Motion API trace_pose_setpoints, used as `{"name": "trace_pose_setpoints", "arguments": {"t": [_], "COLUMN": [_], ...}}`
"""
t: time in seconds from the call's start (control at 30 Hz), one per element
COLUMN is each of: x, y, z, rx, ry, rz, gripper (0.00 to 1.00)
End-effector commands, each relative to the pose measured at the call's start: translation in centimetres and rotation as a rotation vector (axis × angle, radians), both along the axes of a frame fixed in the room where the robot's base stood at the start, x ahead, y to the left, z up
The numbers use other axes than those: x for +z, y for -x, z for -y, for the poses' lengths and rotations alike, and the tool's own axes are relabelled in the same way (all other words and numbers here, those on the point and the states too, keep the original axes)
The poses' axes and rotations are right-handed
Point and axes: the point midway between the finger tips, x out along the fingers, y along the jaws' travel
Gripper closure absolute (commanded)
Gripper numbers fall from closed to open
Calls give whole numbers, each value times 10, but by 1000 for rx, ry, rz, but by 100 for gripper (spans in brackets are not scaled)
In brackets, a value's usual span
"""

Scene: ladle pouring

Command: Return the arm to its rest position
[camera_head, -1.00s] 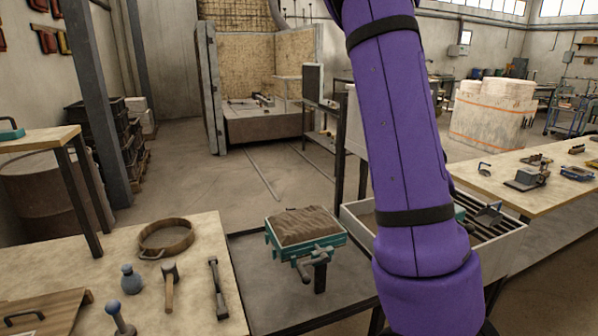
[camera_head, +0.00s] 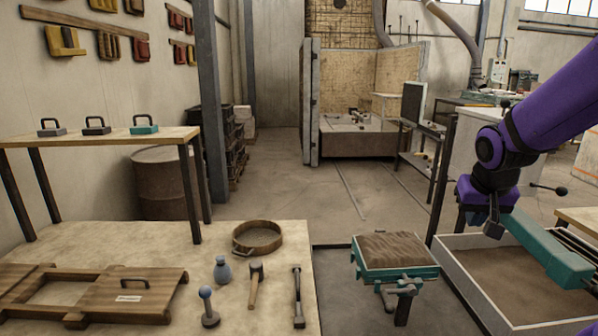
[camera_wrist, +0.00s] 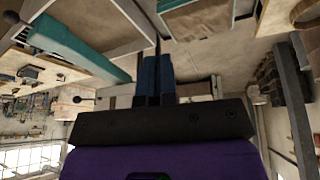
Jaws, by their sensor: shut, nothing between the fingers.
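My purple arm reaches in from the right edge of the head view and bends down at the wrist. My gripper (camera_head: 493,228) hangs fingers down over the left part of a white-walled sand bin (camera_head: 455,282), in front of a teal beam (camera_head: 545,248) across the bin. In the wrist view my gripper (camera_wrist: 154,60) shows its two dark blue fingers side by side, closed with nothing held. I cannot tell how far the fingers are above the sand.
A teal sand-filled mould box (camera_head: 397,250) stands on a stand left of the bin. A wooden bench (camera_head: 140,240) at left holds a sieve (camera_head: 258,237), a mallet (camera_head: 255,288) and other tools. A shelf table (camera_head: 95,137) carries handled blocks. The middle floor is clear.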

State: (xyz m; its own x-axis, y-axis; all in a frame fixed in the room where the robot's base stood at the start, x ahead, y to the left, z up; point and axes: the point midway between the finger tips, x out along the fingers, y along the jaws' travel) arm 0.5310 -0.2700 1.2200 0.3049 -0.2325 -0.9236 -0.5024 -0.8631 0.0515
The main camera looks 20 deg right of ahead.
Motion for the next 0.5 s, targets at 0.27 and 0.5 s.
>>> {"name": "trace_pose_setpoints", "arguments": {"t": [0.27,0.5], "x": [54,86], "y": [26,69], "z": [-93,-163], "rx": [221,411], "ry": [-52,-51], "rz": [58,83], "gripper": [100,100]}}
